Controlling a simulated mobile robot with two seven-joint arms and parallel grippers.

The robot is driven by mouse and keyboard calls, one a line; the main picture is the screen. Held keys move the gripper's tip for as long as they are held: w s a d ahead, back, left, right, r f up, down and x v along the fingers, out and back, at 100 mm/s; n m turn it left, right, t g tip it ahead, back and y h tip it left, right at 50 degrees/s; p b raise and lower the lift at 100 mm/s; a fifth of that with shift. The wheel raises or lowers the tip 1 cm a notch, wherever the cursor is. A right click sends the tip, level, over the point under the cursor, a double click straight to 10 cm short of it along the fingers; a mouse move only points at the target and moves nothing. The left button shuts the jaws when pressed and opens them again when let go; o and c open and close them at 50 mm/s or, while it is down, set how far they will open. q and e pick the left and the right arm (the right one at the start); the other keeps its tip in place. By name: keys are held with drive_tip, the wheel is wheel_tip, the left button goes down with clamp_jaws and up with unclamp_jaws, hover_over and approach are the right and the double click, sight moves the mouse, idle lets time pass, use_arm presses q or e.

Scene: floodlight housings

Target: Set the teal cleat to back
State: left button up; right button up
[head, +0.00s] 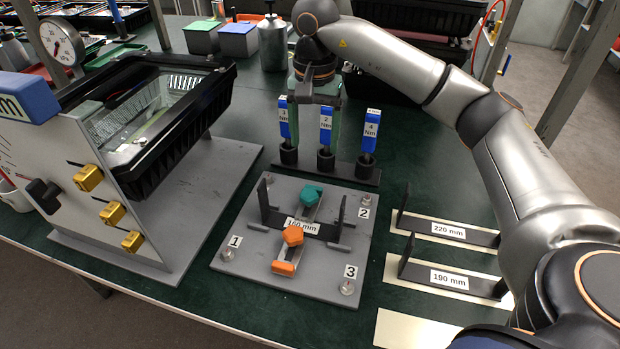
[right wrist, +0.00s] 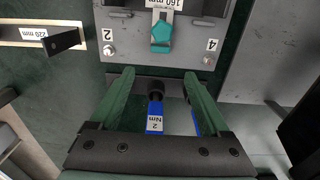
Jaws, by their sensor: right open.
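The teal cleat (head: 312,193) sits on the upper part of the grey base plate (head: 235,255), at the far end of a metal strip; it also shows in the right wrist view (right wrist: 161,37). An orange cleat (head: 292,236) and an orange block (head: 284,267) lie nearer the front edge. My right gripper (head: 312,140) points down over the tool rack behind the plate. Its green fingers are open. In the right wrist view the blue 2 Nm driver (right wrist: 155,115) shows between the fingers (right wrist: 158,73); contact cannot be told. My left gripper is not in view.
The rack also holds blue 1 Nm (head: 284,112) and 4 Nm (head: 371,132) drivers. A 160 mm bar (head: 302,225) crosses the plate. Bars marked 220 mm (head: 448,230) and 190 mm (head: 449,280) lie at right. A black-framed housing (head: 150,130) stands left.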

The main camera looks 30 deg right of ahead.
sight(314, 187)
wheel_tip(314, 187, down, 11)
drive_tip(key=shift+s+a+r+b, duration=0.1)
drive_tip(key=shift+s+b, duration=0.05)
drive_tip(key=shift+b, duration=0.45)
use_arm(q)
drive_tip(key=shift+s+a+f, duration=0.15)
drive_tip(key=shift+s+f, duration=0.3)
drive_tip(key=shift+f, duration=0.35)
use_arm(e)
drive_tip(key=shift+f, duration=0.6)
drive_tip(key=shift+c, duration=0.3)
clamp_jaws()
